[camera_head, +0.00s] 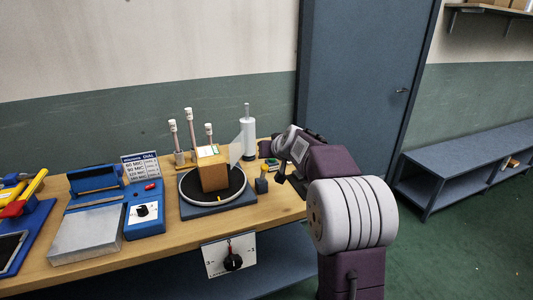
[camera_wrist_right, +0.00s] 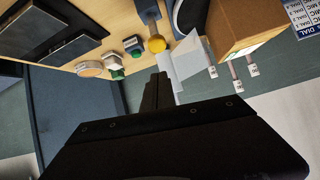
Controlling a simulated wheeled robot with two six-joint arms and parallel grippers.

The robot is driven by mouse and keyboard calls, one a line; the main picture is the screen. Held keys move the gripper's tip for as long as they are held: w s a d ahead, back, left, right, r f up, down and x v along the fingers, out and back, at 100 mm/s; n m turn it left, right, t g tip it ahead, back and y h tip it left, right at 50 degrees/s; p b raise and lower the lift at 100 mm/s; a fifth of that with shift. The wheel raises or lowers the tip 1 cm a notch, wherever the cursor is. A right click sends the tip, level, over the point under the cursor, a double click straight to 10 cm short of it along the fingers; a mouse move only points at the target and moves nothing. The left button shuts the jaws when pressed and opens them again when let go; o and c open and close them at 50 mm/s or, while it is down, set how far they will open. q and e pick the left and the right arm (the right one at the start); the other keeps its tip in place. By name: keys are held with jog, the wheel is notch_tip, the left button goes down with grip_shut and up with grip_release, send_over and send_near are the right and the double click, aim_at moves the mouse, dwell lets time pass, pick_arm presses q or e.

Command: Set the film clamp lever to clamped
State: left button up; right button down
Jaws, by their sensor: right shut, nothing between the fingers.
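The film clamp lever appears to be the short post with a yellow ball knob (camera_wrist_right: 157,44) in the right wrist view. In the head view its yellow knob (camera_head: 264,169) shows small above a dark block (camera_head: 261,186) at the turntable's right. A translucent film sheet (camera_wrist_right: 185,65) hangs beside the knob, next to the brown box; it also shows in the head view (camera_head: 237,150). My right gripper (camera_wrist_right: 157,76) is shut and empty, its tips close to the knob with a visible gap. In the head view the right gripper (camera_head: 280,178) is small and dark. My left gripper is out of view.
The brown box (camera_head: 213,172) stands on the round turntable (camera_head: 187,200). White-topped posts (camera_head: 173,128) and a white cylinder (camera_head: 248,140) stand behind. Green buttons (camera_wrist_right: 117,74) sit near the lever. A blue dial unit (camera_head: 145,222) is at left; a knob panel (camera_head: 228,258) hangs on the table front.

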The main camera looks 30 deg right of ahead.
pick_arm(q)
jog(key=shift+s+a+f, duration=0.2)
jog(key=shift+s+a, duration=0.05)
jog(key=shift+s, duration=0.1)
pick_arm(e)
jog(key=v, duration=0.8)
jog(key=shift+a, duration=0.15)
jog(key=shift+f, duration=0.15)
